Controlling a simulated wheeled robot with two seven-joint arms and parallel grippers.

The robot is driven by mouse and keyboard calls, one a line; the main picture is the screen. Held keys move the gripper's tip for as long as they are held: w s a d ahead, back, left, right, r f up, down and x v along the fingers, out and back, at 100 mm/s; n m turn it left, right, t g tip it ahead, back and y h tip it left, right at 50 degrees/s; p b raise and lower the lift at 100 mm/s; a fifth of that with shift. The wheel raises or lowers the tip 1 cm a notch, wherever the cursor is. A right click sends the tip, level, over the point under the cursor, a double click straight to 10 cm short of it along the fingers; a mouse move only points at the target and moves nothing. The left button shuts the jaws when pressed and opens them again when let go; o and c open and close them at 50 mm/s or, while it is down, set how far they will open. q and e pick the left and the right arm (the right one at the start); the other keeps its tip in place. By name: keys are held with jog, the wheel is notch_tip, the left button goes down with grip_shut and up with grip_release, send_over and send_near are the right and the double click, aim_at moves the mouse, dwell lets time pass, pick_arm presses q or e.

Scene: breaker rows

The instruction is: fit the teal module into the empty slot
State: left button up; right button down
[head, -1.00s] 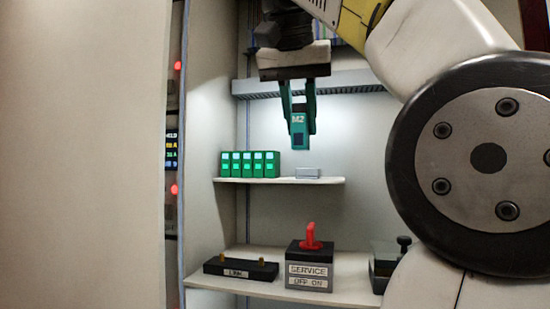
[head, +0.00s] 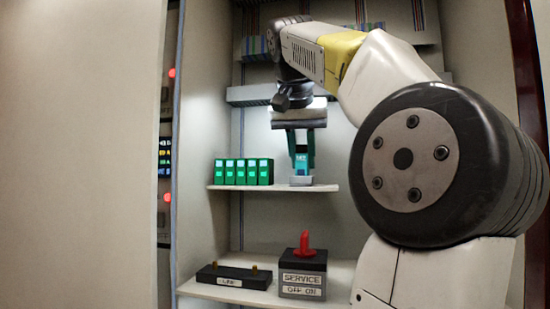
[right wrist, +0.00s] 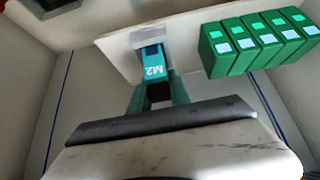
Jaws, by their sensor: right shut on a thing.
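The teal module (head: 301,162), marked M2, is upright between the fingers of my right gripper (head: 302,152), which is shut on it. It also shows in the right wrist view (right wrist: 153,66), with its label toward my gripper. The grey slot base (head: 301,181) sits on the upper shelf, directly under the module. The module's lower end meets the slot base (right wrist: 148,36) in both views; how deep it sits is hidden. My left gripper is not in view.
Several green modules (head: 243,172) stand in a row left of the slot on the upper shelf (head: 282,188). The lower shelf holds a black bar (head: 233,276) with two brass pegs and a SERVICE box (head: 303,278) with a red handle. A cabinet wall rises at left.

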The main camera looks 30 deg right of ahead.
aim_at(300, 176)
jog(key=shift+f, duration=0.15)
jog(key=c, duration=1.2)
grip_release()
jog(key=shift+s+a+r, duration=0.1)
jog(key=shift+s+r, duration=0.05)
jog(key=shift+r, duration=0.3)
jog(key=v, duration=0.6)
jog(key=shift+r, duration=0.1)
jog(key=shift+s+a+r, duration=0.15)
jog(key=shift+s+r, duration=0.05)
jog(key=shift+r, duration=0.05)
